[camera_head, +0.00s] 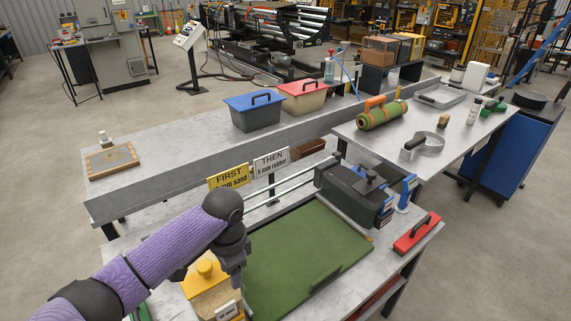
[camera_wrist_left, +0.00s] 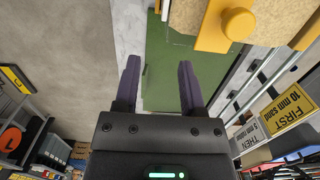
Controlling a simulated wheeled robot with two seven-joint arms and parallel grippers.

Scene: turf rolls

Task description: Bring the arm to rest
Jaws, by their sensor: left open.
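My left arm comes in from the lower left of the head view in a purple sleeve. My left gripper (camera_head: 236,278) points down beside the yellow-topped block (camera_head: 207,272), near the left edge of the green turf sheet (camera_head: 300,262). In the left wrist view my left gripper (camera_wrist_left: 158,65) has its two purple fingers spread apart with nothing between them. The green sheet (camera_wrist_left: 165,75) shows beyond them, and the yellow piece with its round knob (camera_wrist_left: 238,24) is at the upper right. My right gripper is not in view.
A black roller unit (camera_head: 350,190) stands on rails at the sheet's far end. A red handled block (camera_head: 417,233) lies at the right. FIRST (camera_head: 228,177) and THEN (camera_head: 271,163) signs stand behind. Blue (camera_head: 253,112) and red (camera_head: 303,97) lidded bins stand on the back bench.

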